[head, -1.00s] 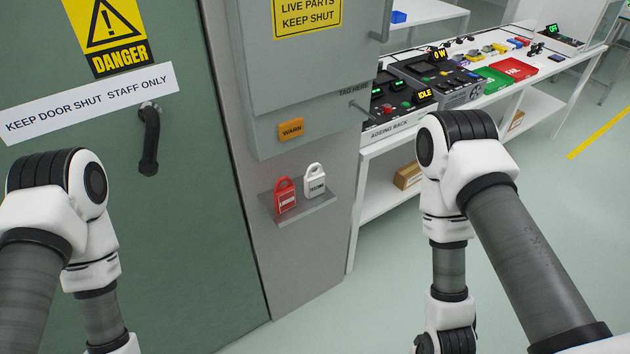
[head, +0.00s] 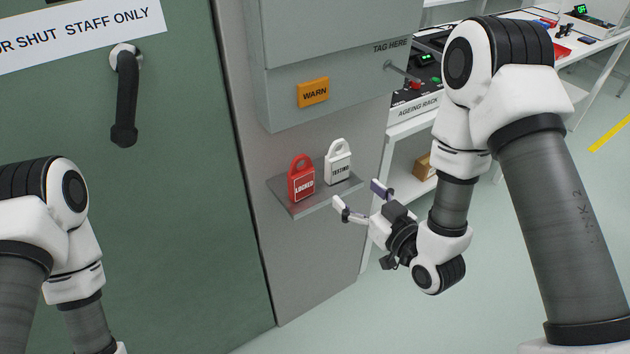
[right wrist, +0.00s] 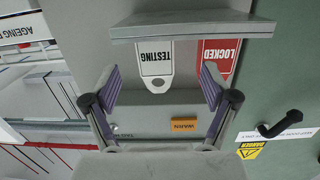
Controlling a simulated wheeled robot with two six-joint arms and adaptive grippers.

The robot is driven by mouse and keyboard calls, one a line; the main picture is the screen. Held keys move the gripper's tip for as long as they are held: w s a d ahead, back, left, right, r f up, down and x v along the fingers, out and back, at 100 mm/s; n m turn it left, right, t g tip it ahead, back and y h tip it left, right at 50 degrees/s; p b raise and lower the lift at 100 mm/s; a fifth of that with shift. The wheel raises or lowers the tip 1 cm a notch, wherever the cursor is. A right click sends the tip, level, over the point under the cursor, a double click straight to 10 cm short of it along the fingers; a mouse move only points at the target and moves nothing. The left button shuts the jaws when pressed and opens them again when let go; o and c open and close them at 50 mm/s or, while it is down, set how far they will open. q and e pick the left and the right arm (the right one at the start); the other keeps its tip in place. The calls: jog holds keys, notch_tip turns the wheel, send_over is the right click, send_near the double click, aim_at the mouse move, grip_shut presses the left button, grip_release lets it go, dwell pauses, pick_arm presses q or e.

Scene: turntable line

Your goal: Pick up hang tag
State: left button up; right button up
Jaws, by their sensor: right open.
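Two hang tags stand on a small grey shelf (head: 312,204) on the cabinet front. One is a red tag marked LOCKED (head: 301,183), on the left. The other is a white tag marked TESTING (head: 338,167), on the right. My right gripper (head: 357,194) is open and empty, just right of the shelf and slightly below the tags. In the right wrist view, which is upside down, the white tag (right wrist: 156,62) shows between the open fingers (right wrist: 160,80). The red tag (right wrist: 217,55) shows beside it, by the right finger. My left gripper is out of view.
A grey box with an orange WARN label (head: 313,92) is above the shelf, with a small peg (head: 402,71) under TAG HERE. A green door (head: 180,200) with a black handle (head: 126,100) is at left. A white bench (head: 408,128) stands behind my right arm.

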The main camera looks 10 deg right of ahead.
aim_at(341, 169)
jog(key=shift+w+d+r+t+b, duration=0.1)
jog(key=shift+w+r+t+b, duration=0.6)
jog(key=shift+w+r, duration=0.15)
jog(key=x, duration=0.4)
jog(key=p+x, duration=0.1)
jog(key=x, duration=0.2)
jog(key=shift+f, duration=0.35)
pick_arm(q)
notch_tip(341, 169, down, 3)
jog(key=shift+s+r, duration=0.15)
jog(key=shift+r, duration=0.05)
pick_arm(e)
jog(key=c, duration=1.3)
